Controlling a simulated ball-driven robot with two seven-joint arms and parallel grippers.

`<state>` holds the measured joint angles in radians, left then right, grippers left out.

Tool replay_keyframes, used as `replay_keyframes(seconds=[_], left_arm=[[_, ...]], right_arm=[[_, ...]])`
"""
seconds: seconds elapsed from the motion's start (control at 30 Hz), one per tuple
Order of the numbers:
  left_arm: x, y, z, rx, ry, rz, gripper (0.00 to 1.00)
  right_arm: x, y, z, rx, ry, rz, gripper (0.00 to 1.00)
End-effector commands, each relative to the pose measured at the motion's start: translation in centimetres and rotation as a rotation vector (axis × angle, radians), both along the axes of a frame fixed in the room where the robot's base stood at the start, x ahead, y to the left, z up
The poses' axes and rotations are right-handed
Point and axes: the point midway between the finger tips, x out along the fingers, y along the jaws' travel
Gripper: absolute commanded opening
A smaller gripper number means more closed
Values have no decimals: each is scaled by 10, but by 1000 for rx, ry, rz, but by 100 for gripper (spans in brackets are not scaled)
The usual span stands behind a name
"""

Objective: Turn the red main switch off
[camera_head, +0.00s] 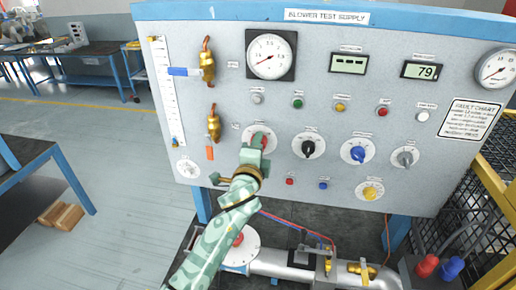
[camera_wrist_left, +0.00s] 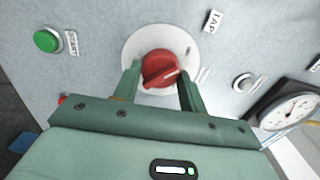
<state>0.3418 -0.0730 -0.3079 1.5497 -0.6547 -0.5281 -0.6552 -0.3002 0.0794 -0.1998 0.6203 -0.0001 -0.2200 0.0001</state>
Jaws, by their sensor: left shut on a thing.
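The red main switch (camera_wrist_left: 158,68) is a round red knob with a pale pointer line on a white round plate (camera_wrist_left: 128,50). In the head view the red knob (camera_head: 259,141) sits at the lower left-centre of the panel, partly hidden by my left gripper (camera_head: 254,156). In the left wrist view my left gripper (camera_wrist_left: 160,88) has one finger on each side of the knob and is shut on it. The knob's pointer slants to the right in that view. My right gripper is in neither view.
The grey panel (camera_head: 225,100) carries gauges, displays, buttons and other knobs. A black knob (camera_head: 308,147) and a blue knob (camera_head: 358,153) are to the right. A brass valve with an orange lever (camera_head: 210,153) is close on the left. Pipes (camera_head: 290,265) run below.

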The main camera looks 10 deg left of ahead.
Motion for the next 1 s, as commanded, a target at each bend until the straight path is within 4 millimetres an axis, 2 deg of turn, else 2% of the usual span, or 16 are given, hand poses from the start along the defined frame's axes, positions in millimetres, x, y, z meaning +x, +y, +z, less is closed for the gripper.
replay_keyframes(seconds=[0.37,0.4,0.47,0.5,0.83,1.0], left_arm=[[0,0,-1,-8,2,0,19],[0,0,-1,-8,3,0,44],[0,0,-1,-8,2,0,61],[0,0,-1,-7,2,0,63],[-5,0,-1,-6,1,0,63],[-34,0,-1,-6,2,0,63]], right_arm=[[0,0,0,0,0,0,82],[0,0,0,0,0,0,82],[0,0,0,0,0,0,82],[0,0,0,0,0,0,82],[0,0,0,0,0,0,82],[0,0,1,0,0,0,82]])
